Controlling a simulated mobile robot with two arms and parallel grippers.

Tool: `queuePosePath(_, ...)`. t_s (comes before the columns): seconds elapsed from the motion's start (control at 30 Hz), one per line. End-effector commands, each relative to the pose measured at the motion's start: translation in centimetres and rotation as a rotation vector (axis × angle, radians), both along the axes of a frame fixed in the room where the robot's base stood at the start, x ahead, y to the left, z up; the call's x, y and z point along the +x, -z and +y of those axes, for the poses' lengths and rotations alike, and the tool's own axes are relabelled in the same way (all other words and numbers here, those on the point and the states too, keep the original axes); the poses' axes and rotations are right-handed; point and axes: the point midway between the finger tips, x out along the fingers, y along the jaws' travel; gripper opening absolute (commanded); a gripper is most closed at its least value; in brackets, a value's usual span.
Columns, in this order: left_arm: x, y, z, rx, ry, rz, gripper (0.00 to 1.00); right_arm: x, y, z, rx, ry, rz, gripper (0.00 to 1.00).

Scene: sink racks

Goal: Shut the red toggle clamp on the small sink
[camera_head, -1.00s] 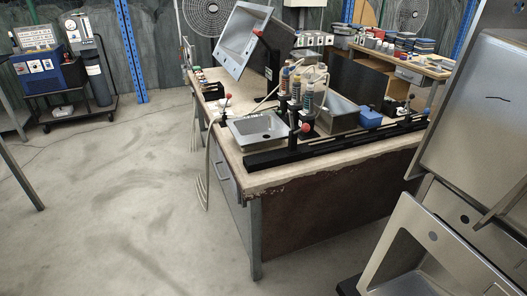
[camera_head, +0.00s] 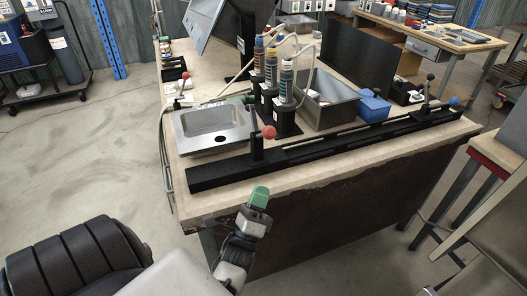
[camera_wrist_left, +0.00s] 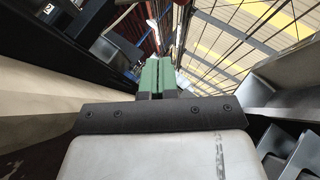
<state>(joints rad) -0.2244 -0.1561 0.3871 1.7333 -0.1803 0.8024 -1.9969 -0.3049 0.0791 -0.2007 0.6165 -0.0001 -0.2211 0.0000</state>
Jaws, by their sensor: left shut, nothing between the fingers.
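The small sink (camera_head: 212,128) is a grey metal basin on the workbench, left of the middle in the head view. The red toggle clamp (camera_head: 268,132) has a red ball knob on a black post, on the black rail at the sink's front right. Its lever appears to stand up. A second, smaller red knob (camera_head: 185,75) shows behind the sink's left corner. My left gripper (camera_head: 260,193), with green fingertips, is below and in front of the clamp, apart from it, near the bench's front edge. In the left wrist view its green fingers (camera_wrist_left: 159,78) are together and empty. My right gripper is not seen.
The black rail (camera_head: 375,132) runs along the bench front, with a blue-knobbed clamp (camera_head: 453,101) at its right end. Bottles (camera_head: 285,80) stand behind the red clamp. A larger sink (camera_head: 330,100) and a blue box (camera_head: 374,106) are to the right.

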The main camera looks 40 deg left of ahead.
Motion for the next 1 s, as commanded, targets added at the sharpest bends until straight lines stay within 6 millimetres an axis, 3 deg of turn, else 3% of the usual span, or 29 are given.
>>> queuePosePath(0.17, 2.8, -2.8, 0.8, 0.002, 0.003, -0.004, 0.0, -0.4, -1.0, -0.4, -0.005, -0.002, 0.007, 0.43)
queuePosePath(0.4, 6.5, -5.8, 1.9, -0.001, 0.003, -0.001, 0.0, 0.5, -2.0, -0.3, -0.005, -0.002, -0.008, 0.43)
queuePosePath(0.63, 6.6, -7.9, 4.0, -0.001, 0.004, 0.001, 0.0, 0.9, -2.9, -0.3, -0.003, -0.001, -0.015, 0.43)
queuePosePath(1.0, 6.7, -8.3, 4.4, -0.005, 0.003, 0.002, 0.0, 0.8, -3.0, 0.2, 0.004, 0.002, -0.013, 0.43)
